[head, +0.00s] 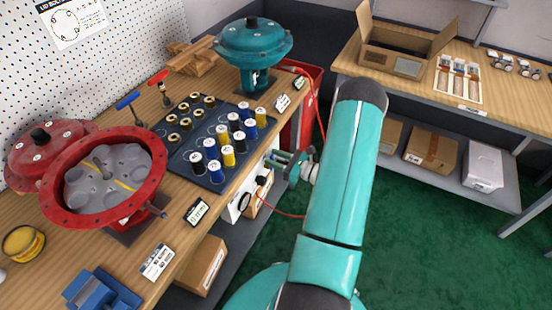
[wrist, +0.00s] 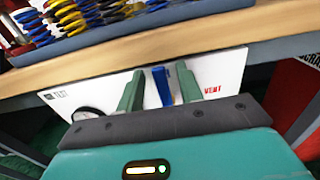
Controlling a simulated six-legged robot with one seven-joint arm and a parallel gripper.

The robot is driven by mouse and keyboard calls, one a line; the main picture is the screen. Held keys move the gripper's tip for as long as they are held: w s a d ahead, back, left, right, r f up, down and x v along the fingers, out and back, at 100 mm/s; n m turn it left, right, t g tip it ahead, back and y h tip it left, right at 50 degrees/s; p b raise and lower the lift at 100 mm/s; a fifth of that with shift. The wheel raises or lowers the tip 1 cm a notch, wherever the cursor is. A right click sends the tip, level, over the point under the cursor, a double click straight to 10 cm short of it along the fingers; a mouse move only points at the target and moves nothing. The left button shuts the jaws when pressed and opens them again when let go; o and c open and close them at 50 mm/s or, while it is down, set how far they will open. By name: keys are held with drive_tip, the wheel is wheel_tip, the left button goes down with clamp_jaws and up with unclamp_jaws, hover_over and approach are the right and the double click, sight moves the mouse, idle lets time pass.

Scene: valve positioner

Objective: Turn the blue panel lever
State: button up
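The blue panel lever (wrist: 160,87) stands upright in the middle of the wrist view, in front of the white panel (wrist: 226,70). The panel reads TEST at the left and VENT at the right. My gripper (wrist: 159,90) is open, with one green finger on each side of the lever. White panel shows left of the lever; the right finger is very close to it, and I cannot tell if they touch. In the head view my gripper (head: 281,158) is beside the bench's front edge; the lever cannot be made out there.
The wooden bench (head: 185,235) overhangs the panel. A tray (head: 188,157) with several coloured springs lies on it, between a red actuator housing (head: 155,195) and a teal actuator (head: 253,45). A dark round gauge (wrist: 88,113) sits on the panel. Green floor (head: 420,240) is clear at right.

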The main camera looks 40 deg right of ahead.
clamp_jaws()
